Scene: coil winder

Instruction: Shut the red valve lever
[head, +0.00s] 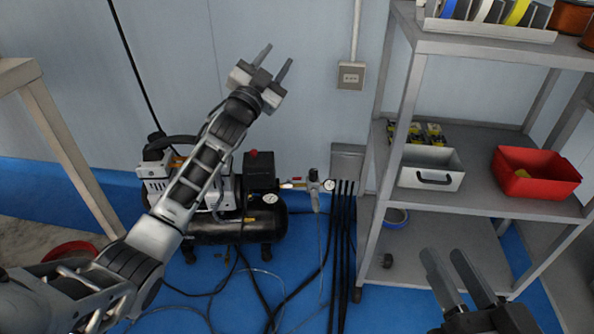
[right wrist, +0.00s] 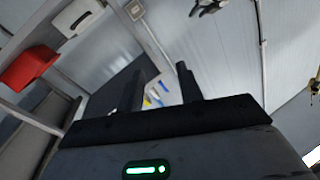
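A small red lever (head: 297,180) appears on a brass fitting in the air line, right of the black air compressor (head: 225,224) on the blue floor. It is too small to tell its exact angle. A pressure gauge (head: 328,185) sits just right of it. My left gripper (head: 275,60) is open and empty, raised in front of the wall, above and slightly left of the lever. My right gripper (head: 446,256) is open and empty at the lower right, in front of the shelf. Its two spread fingers also show in the right wrist view (right wrist: 160,82). Neither gripper touches the lever.
A grey shelf (head: 480,190) stands at right, with a grey drawer box (head: 430,179) and a red bin (head: 537,188) on it. Black cables (head: 342,240) and hoses run down to the floor beside the lever. A bench leg (head: 65,150) stands at left.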

